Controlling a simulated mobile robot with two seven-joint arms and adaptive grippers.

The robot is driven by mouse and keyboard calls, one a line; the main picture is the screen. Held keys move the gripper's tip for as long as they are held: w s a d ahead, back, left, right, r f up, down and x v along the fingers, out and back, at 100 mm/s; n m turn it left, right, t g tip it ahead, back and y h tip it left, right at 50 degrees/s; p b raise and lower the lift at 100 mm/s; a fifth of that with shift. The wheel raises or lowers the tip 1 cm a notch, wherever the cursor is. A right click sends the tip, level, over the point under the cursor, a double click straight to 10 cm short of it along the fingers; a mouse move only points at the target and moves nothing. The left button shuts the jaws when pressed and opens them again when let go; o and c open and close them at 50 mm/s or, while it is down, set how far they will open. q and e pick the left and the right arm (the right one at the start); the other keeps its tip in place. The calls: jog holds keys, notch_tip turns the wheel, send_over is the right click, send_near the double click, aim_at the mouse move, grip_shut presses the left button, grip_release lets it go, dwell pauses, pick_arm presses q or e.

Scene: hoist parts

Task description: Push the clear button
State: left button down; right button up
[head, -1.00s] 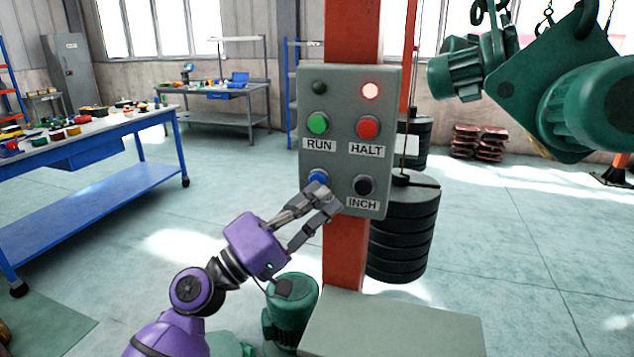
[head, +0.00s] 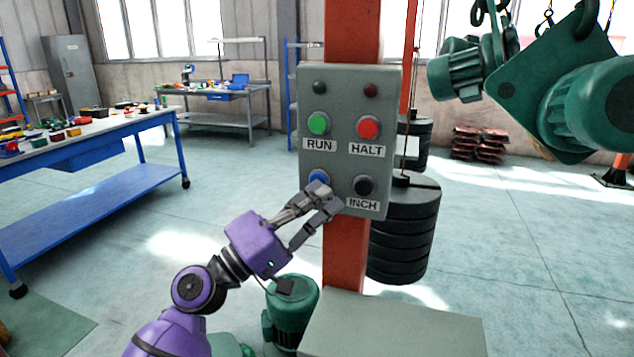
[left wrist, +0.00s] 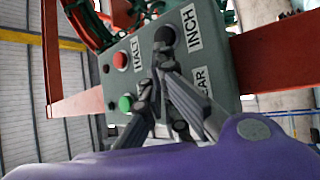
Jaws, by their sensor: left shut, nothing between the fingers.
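The grey control box (head: 349,112) is mounted on a red post. The blue button (head: 318,177) sits at its lower left, its lower part covered by my gripper. Its label is hidden in the head view; in the wrist view a label ending in "AR" (left wrist: 202,80) shows beside the fingers. My left gripper (head: 322,192) is shut and empty, its fingertips at the blue button's lower edge; I cannot tell whether they press it. In the left wrist view the fingers hide the blue button. My right gripper is not in view.
Close by are the green RUN button (head: 318,123), red HALT button (head: 368,127) and black INCH button (head: 364,186). Both lamps, green (head: 320,88) and red (head: 371,90), are dark. A green hoist motor (head: 585,105) hangs at right; black weights (head: 405,230) stand behind the post.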

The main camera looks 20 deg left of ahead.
pick_arm(q)
jog(key=shift+s, duration=0.75)
jog(key=shift+s, duration=0.1)
jog(key=s, duration=0.4)
jog(key=shift+s+a, duration=0.15)
jog(key=shift+s, duration=0.25)
